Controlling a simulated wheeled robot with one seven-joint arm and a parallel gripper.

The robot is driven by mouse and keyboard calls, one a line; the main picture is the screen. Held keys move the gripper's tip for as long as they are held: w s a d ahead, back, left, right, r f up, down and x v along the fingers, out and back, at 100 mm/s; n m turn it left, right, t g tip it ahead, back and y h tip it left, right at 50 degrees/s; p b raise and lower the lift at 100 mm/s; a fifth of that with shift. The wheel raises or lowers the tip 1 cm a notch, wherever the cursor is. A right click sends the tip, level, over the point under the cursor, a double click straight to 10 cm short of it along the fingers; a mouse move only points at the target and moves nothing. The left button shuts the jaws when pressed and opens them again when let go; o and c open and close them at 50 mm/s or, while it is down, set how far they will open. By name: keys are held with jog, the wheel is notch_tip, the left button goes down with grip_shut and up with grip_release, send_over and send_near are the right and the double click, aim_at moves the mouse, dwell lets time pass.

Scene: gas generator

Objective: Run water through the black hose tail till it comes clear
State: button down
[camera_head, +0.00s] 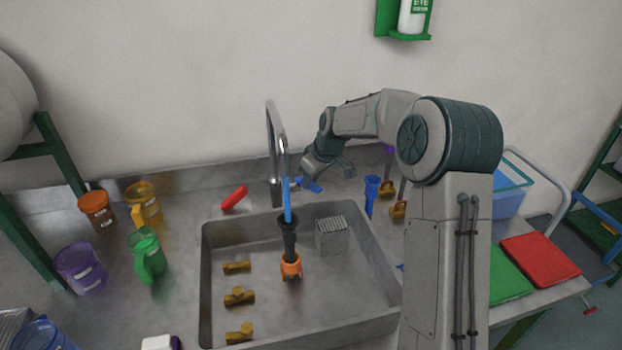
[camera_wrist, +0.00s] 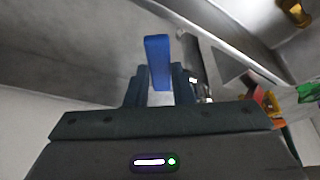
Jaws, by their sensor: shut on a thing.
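The black hose tail (camera_head: 289,243) stands upright in the sink (camera_head: 350,295), its foot in an orange holder (camera_head: 291,266). A straight blue column (camera_head: 287,200), apparently running water, reaches from below the tap spout (camera_head: 282,148) to the hose tail's top. My gripper (camera_head: 318,178) is behind the sink, right of the tap, shut on the blue tap lever (camera_head: 309,185). The lever (camera_wrist: 158,62) stands between my fingers (camera_wrist: 160,88) in the wrist view. What comes out of the hose tail's lower end is too small to judge.
Several brass fittings (camera_head: 238,296) and a grey perforated block (camera_head: 331,235) are in the sink. A red object (camera_head: 235,198) lies behind its left rim. Coloured jugs, including a green one (camera_head: 146,255), stand left. A blue cup-like object (camera_head: 372,190) stands right.

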jog(key=c, duration=1.2)
grip_release()
jog(key=shift+c, duration=0.2)
jog(key=b+v, duration=0.1)
jog(key=v, duration=1.3)
jog(key=shift+f, duration=0.1)
jog(key=s+d+f+m+h, duration=0.1)
jog(key=s+f+m, duration=0.1)
jog(key=s, duration=0.9)
jog(key=s+d+f+m+h, duration=0.1)
jog(key=s+m, duration=0.3)
jog(key=s, duration=0.7)
jog(key=s+d+f+m+h, duration=0.1)
jog(key=s+d+f+m, duration=0.2)
jog(key=s, duration=0.8)
jog(key=shift+s+f, duration=0.4)
jog(key=shift+f, duration=0.15)
